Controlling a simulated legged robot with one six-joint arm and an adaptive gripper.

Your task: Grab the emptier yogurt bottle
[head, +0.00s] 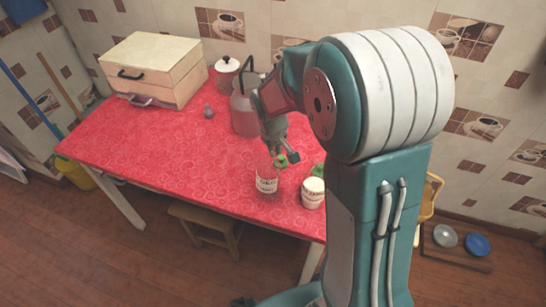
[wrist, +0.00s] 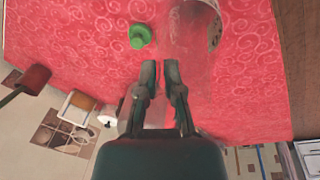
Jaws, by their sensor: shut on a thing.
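A clear, see-through yogurt bottle (head: 267,181) with a white label stands on the red counter; it looks nearly empty. It shows in the wrist view as a pale clear shape (wrist: 190,30), cut by the top edge. A white, fuller-looking bottle (head: 313,194) stands just to its right. My gripper (head: 285,158) is at the top of the clear bottle, beside a bit of green. In the wrist view my gripper (wrist: 167,66) has its fingers close together, shut on the clear bottle; the exact contact is hard to see.
A green-topped item (wrist: 140,36) is close beside my fingers in the wrist view. A pinkish clear jug (head: 243,112) stands behind my gripper, with a lidded jar (head: 227,74) and a wooden box (head: 153,68) farther back. The counter's left part is mostly clear.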

